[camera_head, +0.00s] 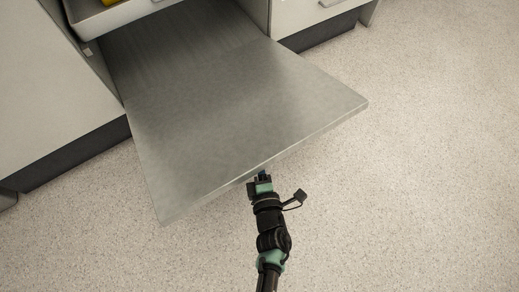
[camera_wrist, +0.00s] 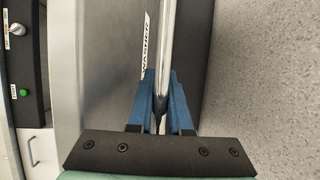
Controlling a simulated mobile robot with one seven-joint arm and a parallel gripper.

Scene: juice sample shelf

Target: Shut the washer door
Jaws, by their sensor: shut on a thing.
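The washer door (camera_head: 225,95) is a flat grey metal panel, folded down wide open and jutting out over the floor. In the wrist view the door (camera_wrist: 100,60) carries a white label (camera_wrist: 146,45) reading WASHER. My gripper (camera_head: 261,177) is at the middle of the door's outer edge. In the wrist view the blue fingers of my gripper (camera_wrist: 161,85) are shut on a bright metal strip (camera_wrist: 166,35) along that edge, one finger on each side. I cannot tell whether the strip is a handle bar or the edge itself.
A white tray or rack (camera_head: 110,14) shows above the door's inner end. Pale cabinets (camera_head: 45,90) flank the opening. A dark control panel (camera_wrist: 22,70) with a knob and green button shows in the wrist view. The speckled floor (camera_head: 430,180) is clear.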

